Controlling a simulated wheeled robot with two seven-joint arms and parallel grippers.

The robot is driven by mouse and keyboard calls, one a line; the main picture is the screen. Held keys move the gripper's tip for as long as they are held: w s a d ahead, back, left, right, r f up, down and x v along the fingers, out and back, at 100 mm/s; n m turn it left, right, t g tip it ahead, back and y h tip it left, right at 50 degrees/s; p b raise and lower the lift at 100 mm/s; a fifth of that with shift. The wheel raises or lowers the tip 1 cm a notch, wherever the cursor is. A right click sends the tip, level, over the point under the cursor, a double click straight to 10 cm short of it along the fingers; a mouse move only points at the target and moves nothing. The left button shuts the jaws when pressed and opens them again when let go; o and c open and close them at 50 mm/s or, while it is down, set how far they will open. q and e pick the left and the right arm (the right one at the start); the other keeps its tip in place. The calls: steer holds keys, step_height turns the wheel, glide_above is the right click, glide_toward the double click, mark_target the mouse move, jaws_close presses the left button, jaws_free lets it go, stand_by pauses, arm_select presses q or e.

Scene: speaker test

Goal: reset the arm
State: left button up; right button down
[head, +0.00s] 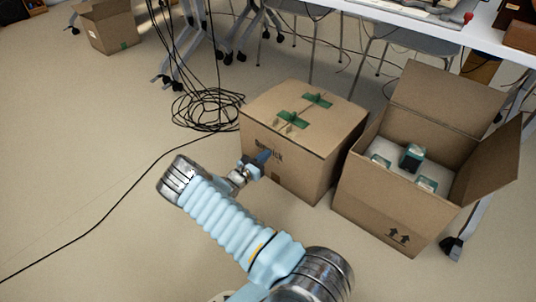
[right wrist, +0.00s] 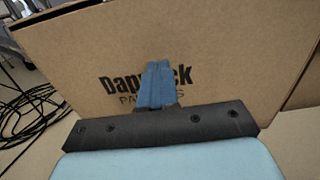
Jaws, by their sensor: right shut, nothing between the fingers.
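My right arm reaches in from the bottom of the head view, in pale blue ribbed sleeves with metal joints. My right gripper (head: 263,157) is in front of the printed side of a closed cardboard box (head: 333,141). In the right wrist view its blue fingers (right wrist: 157,70) are together and empty, over the dark lettering on the box (right wrist: 235,50). I cannot tell whether the fingertips touch the cardboard. My left gripper is not in view.
An open cardboard box (head: 372,208) with small green-and-white items stands to the right. Coiled black cables (head: 205,108) lie behind left, and one cable runs across the floor. A white table (head: 485,36) and chairs stand behind. The floor at left is mostly clear.

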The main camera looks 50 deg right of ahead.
steer(key=a+p, duration=0.1)
steer(key=a, duration=1)
steer(key=shift+s, duration=0.45)
